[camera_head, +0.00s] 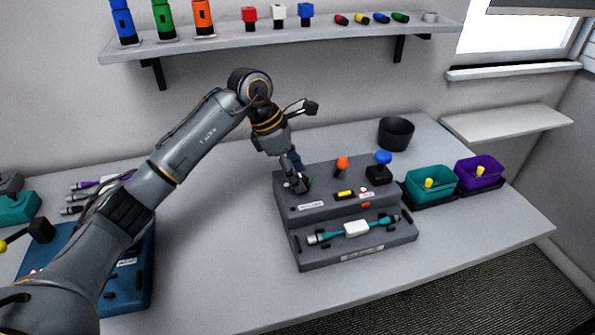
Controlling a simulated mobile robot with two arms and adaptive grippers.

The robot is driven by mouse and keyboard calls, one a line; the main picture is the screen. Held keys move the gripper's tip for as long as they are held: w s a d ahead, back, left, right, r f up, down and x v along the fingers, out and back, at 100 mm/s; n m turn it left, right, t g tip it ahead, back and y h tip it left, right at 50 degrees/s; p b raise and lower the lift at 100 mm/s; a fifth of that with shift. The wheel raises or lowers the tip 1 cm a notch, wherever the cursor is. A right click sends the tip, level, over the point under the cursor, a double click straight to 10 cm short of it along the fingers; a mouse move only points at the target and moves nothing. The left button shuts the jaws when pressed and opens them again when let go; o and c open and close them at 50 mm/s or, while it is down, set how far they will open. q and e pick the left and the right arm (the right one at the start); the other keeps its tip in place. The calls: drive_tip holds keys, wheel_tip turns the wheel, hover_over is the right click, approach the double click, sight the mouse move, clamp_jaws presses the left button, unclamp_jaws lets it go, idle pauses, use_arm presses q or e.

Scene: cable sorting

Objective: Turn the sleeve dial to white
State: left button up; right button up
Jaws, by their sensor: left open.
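A grey two-step station (345,255) stands on the table. My left gripper (297,184) points down at the left end of its upper step. The jaws are open, close to or around a small dark part there. A small green spot (310,180) shows just right of the fingers. The sleeve dial cannot be made out for certain; the gripper covers much of that corner. A teal cable (330,235) with a white sleeve (356,228) lies on the lower step.
Teal (418,188) and purple (468,176) bins stand to the right, a black cup (396,132) behind. A blue station (128,285) and loose cables (85,185) are at left, partly behind my arm. A wall shelf (255,40) holds coloured parts. The table's right front is clear.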

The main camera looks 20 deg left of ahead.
use_arm(q)
drive_tip(key=shift+d+f, duration=0.1)
drive_tip(key=shift+f, duration=0.2)
clamp_jaws()
drive_tip(key=shift+n, duration=0.3)
drive_tip(key=n+t+b, duration=0.1)
drive_tip(key=n, duration=0.1)
drive_tip(key=n+t+y+b, duration=0.1)
drive_tip(key=n, duration=0.2)
drive_tip(key=shift+s+d+n, duration=0.15)
drive_tip(key=shift+n, duration=0.15)
drive_tip(key=n+y+b, duration=0.1)
drive_tip(key=n, duration=0.2)
drive_tip(key=n+t+y+b, duration=0.1)
drive_tip(key=n, duration=0.1)
drive_tip(key=shift+s+d+n+b, duration=0.1)
drive_tip(key=shift+d+n+b, duration=0.1)
drive_tip(key=shift+n+b, duration=0.15)
drive_tip(key=shift+r, duration=0.1)
